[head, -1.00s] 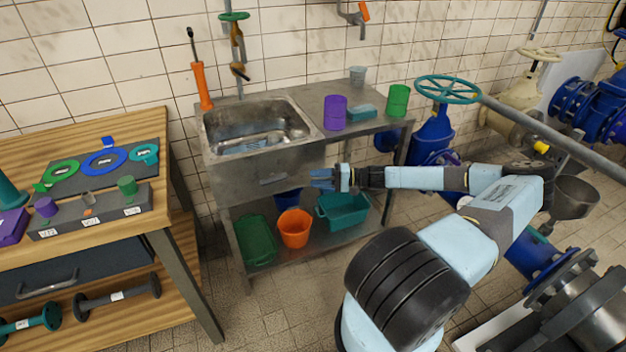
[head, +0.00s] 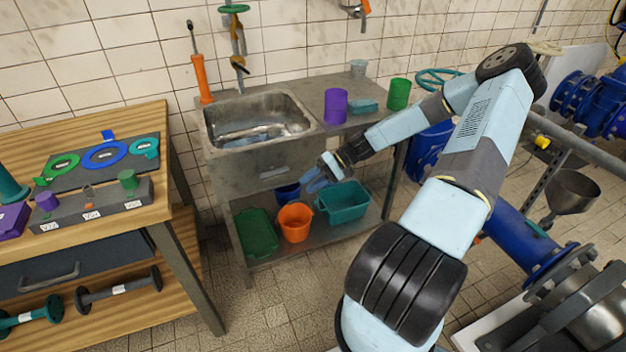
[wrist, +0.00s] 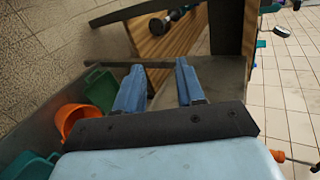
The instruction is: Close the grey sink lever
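The metal sink (head: 258,120) stands against the tiled wall in the head view. A small pale grey piece (head: 274,172) is on its front panel; I cannot tell if it is a lever or a label. A grey wall fitting with an orange end (head: 357,9) is cut off at the top edge. No grey sink lever can be made out for certain. My gripper (head: 313,181) is in front of the sink unit, pointing down and left, below the counter's front edge in the picture. In the wrist view my gripper (wrist: 160,66) has its blue fingers apart with nothing between them.
A brass tap with a green handwheel (head: 236,10) is above the sink. A purple cup (head: 335,106) and green cup (head: 398,94) stand on the counter. An orange bucket (head: 295,222) and teal bin (head: 343,201) are on the lower shelf. A wooden workbench (head: 100,240) stands left.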

